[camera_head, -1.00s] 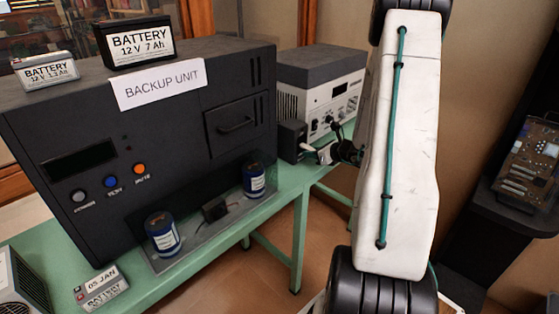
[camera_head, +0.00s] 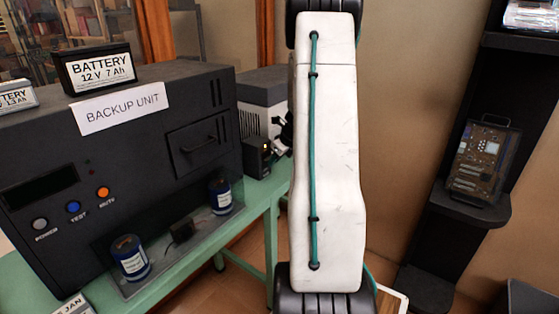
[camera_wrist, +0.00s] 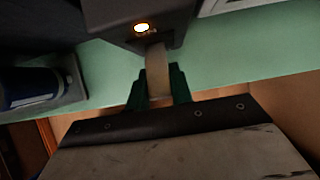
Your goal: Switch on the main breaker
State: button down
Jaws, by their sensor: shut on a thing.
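A small dark box (camera_head: 257,157) with a lit orange lamp stands on the green table, right of the backup unit. It looks like the main breaker, though no label is readable. In the wrist view the dark box (camera_wrist: 165,22) shows its glowing lamp at the top, and a pale grey-brown lever (camera_wrist: 157,72) sticks out below it. My gripper (camera_wrist: 160,88) has its green fingers shut on the lever, one on each side. In the head view my arm hides most of the gripper.
The black backup unit (camera_head: 60,120) fills the left, with batteries on top. A grey instrument (camera_head: 260,90) stands behind the box, partly hidden by my arm. The green table (camera_head: 262,205) ends near my arm. A dark shelf with a circuit board (camera_head: 480,160) stands at right.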

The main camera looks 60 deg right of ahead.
jog(key=shift+d, duration=0.1)
dwell(0.3)
jog(key=c, duration=1.2)
grip_release()
jog(key=shift+c, duration=0.2)
jog(key=v, duration=0.7)
jog(key=shift+r, duration=0.35)
jog(key=shift+s, duration=0.1)
